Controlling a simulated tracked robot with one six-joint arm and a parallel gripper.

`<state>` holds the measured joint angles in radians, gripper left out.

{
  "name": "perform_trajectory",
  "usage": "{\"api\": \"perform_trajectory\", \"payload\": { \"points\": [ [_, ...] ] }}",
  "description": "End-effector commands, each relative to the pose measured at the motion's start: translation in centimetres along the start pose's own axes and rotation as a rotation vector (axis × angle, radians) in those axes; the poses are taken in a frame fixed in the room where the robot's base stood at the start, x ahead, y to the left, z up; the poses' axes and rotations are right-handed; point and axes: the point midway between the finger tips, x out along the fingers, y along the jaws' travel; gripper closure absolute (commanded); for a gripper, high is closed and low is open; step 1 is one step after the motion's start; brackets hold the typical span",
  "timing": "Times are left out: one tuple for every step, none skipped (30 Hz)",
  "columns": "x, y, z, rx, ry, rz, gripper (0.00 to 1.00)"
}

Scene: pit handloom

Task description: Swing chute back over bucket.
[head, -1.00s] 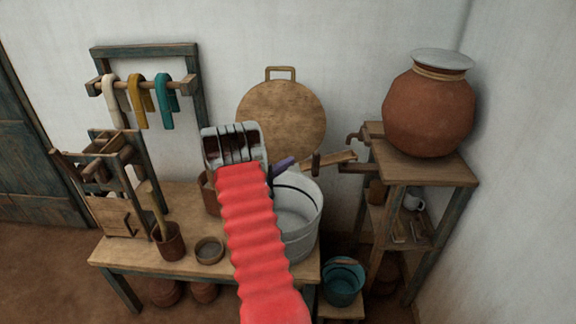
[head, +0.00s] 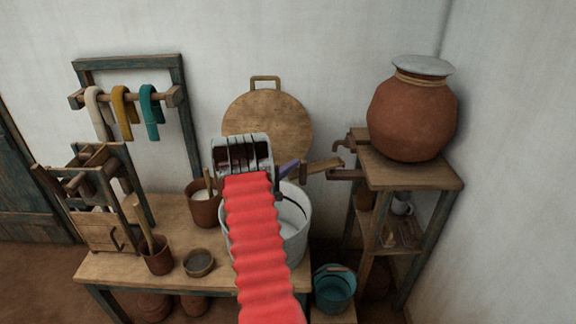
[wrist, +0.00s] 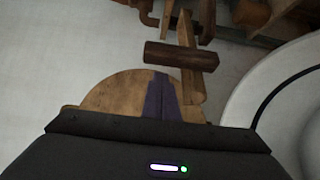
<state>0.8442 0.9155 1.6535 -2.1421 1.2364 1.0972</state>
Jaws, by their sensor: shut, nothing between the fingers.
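The chute (head: 324,165) is a wooden trough running left from the stand, its free end near the rim of the grey-white tub. A dark wooden peg (head: 304,172) sits at that end; the chute (wrist: 187,83) and the peg (wrist: 181,56) also show in the wrist view. The teal bucket (head: 335,289) stands low, below and right of the tub. My gripper (head: 291,166) is shut and empty, its purple fingers just left of the peg. In the wrist view the fingertips (wrist: 160,76) lie just below the peg; I cannot tell whether they touch it.
The tub (head: 295,225) stands on the table (head: 120,268) under my arm. A clay pot (head: 412,115) sits on the stand (head: 430,180) at right. A round wooden lid (head: 265,115) leans on the wall behind my gripper. Cups stand left of the tub.

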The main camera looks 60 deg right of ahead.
Motion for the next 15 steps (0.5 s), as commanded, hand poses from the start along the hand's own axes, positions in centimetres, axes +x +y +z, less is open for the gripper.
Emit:
{"api": "perform_trajectory", "payload": {
  "points": [
    [-0.1, 0.0, 0.4, -0.001, -0.001, -0.001, 1.00],
    [-0.2, 0.0, 0.7, 0.000, -0.001, -0.001, 1.00],
    [-0.3, 0.0, 0.9, -0.001, -0.001, -0.001, 1.00],
    [-0.3, 0.0, 1.1, -0.001, -0.001, -0.001, 1.00],
    [-0.4, 0.0, 1.2, -0.001, -0.001, -0.001, 1.00],
    [-0.4, 0.0, 1.3, 0.000, -0.001, -0.001, 1.00],
    [-0.5, 0.0, 1.4, 0.000, -0.001, -0.001, 1.00],
    [-0.5, 0.0, 1.4, 0.000, 0.000, -0.001, 1.00],
    [-0.5, 0.0, 1.5, 0.000, 0.000, -0.001, 1.00],
    [-0.5, 0.0, 1.5, 0.000, 0.000, -0.001, 1.00],
    [-0.5, 0.0, 1.5, 0.000, 0.000, -0.001, 1.00],
    [-0.5, 0.0, 1.5, 0.000, 0.000, -0.001, 1.00],
    [-0.5, 0.0, 1.5, 0.000, 0.000, -0.001, 1.00],
    [-0.5, 0.0, 1.5, 0.000, 0.000, -0.001, 1.00],
    [-0.5, 0.0, 1.5, 0.000, 0.000, -0.001, 1.00]
  ]
}}
